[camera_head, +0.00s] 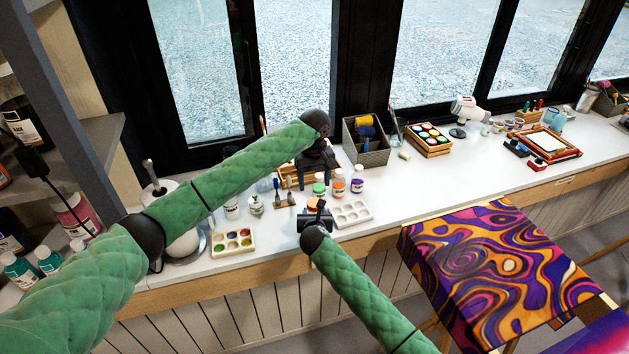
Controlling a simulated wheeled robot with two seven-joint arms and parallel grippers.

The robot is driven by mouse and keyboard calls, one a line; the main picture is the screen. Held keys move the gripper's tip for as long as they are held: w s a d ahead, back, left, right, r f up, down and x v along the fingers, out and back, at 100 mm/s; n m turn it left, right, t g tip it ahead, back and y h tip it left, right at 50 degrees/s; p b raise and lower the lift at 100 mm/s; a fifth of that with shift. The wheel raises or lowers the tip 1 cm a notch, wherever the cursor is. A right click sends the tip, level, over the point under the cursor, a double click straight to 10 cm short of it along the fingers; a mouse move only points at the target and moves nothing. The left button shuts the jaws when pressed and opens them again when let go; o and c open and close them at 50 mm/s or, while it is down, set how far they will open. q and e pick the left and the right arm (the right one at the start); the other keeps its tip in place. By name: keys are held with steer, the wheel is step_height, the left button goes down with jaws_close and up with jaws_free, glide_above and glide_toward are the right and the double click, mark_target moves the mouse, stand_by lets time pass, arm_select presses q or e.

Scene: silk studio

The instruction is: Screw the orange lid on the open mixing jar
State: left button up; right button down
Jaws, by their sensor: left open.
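An orange-lidded jar (338,187) stands on the white counter between a green-lidded jar (319,189) and a purple-labelled jar (357,184). A small orange patch (312,203) shows just behind my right gripper; I cannot tell whether it is a loose lid. A small pale jar (256,205) stands left of the grippers; whether it is the open mixing jar is unclear. My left gripper (314,170) is open, pointing down above the counter behind the green-lidded jar. My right gripper (316,212) is low near the counter's front, in front of the jars; its fingers are too small to read.
A paint palette (233,254) lies to the left and an empty white palette (371,217) right of my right gripper. A wire organiser (379,157) and a paint-pot crate (446,151) stand farther right. A patterned cloth (480,220) lies beyond the counter's front edge.

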mark_target(314, 202)
arm_select(q)
steer(key=shift+f, duration=0.1)
stand_by(0.4)
steer(key=shift+f, duration=3.9)
steer(key=c, duration=1)
steer(key=m, duration=0.4)
steer(key=shift+m, duration=0.3)
steer(key=m, duration=0.4)
steer(key=shift+m, duration=0.4)
